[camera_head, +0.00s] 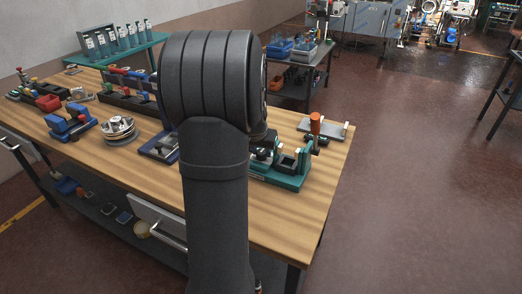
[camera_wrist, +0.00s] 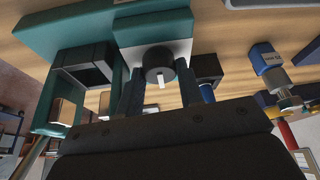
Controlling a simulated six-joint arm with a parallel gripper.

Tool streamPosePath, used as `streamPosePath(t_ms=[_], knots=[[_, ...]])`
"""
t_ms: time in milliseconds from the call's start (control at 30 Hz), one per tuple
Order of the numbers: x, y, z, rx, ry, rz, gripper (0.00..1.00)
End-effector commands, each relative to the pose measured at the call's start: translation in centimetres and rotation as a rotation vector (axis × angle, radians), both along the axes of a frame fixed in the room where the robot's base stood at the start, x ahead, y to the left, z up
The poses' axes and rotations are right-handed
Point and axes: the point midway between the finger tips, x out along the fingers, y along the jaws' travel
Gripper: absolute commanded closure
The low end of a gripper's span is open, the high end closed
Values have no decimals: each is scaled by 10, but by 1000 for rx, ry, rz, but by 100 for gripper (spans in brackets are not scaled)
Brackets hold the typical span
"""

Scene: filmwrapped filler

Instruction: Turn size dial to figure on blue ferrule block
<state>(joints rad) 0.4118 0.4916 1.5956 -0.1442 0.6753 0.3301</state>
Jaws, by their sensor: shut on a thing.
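In the wrist view, my gripper (camera_wrist: 158,84) is shut on the black round size dial (camera_wrist: 158,62). One finger is on each side of the dial. A white pointer mark shows on its face, pointing toward the bottom of the picture. The dial sits on a pale plate of the teal fixture (camera_wrist: 75,22).
The wooden bench (camera_head: 290,215) has bare room in front of the fixture. An orange-topped tool (camera_head: 315,124) stands by a grey plate (camera_head: 335,128) behind it. Left of my arm are a navy tray (camera_head: 158,150), a round metal piece (camera_head: 118,129) and a blue stand (camera_head: 70,124).

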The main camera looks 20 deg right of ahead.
Motion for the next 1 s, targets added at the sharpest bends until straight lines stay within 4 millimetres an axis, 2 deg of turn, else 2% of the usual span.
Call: streamPosePath(t_ms=[500, 900, 933, 1000], knots=[[-1, -1, 0, 2, 1, 238, 89], [-1, -1, 0, 1, 2, 258, 89], [-1, -1, 0, 1, 2, 258, 60], [-1, -1, 0, 2, 1, 257, 57]])
